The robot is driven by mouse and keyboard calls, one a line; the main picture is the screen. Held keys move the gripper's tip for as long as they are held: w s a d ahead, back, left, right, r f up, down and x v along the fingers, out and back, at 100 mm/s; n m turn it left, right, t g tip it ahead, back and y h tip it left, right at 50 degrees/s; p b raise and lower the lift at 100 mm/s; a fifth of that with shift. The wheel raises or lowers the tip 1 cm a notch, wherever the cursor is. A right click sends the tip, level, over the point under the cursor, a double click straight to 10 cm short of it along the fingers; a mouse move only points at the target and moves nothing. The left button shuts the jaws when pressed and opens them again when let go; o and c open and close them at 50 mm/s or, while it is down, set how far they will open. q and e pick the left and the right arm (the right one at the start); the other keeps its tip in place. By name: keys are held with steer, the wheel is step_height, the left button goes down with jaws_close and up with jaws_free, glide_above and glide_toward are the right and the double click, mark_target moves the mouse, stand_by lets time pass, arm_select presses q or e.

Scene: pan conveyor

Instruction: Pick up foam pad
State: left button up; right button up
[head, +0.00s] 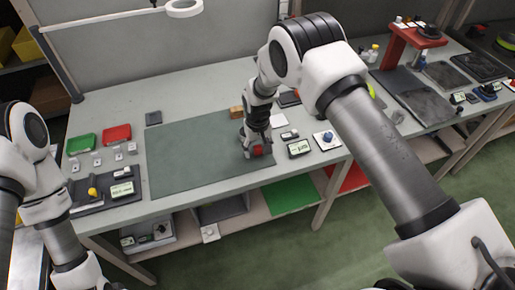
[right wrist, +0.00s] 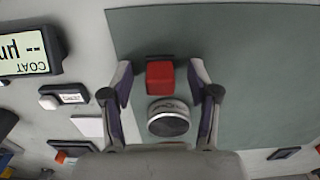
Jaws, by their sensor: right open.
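A small red block (right wrist: 160,77) lies at the edge of the dark green mat (right wrist: 250,90), and I cannot tell for sure whether it is the foam pad. It also shows in the head view (head: 258,151), partly hidden by the gripper. My right gripper (right wrist: 161,73) is open, pointing down, with one finger on each side of the red block and a gap to both. In the head view my right gripper (head: 256,153) is over the mat's right part. A round silver-rimmed object (right wrist: 168,118) shows between the fingers, nearer the palm. My left gripper is out of view.
A display device (head: 299,148) and a small white-and-dark item (head: 289,134) stand right of the mat. A tan block (head: 236,112) lies behind the gripper. Green (head: 80,144) and red (head: 117,134) trays stand at the left. The mat's left and middle are clear.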

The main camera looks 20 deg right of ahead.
mark_target(257, 147)
steer(key=shift+s, duration=0.15)
jaws_close()
steer(key=shift+r+p, duration=0.35)
steer(key=shift+r, duration=0.15)
step_height(257, 147, up, 3)
steer(key=shift+a+r+p, duration=0.1)
steer(key=shift+r+p, duration=0.05)
steer(key=shift+p, duration=1.05)
steer(key=s+a+p, duration=0.7)
steer(key=s+p, duration=0.3)
steer(key=s, duration=0.3)
steer(key=shift+s+a+r, duration=0.2)
steer(key=shift+s+r, duration=0.15)
steer(key=shift+s, duration=0.05)
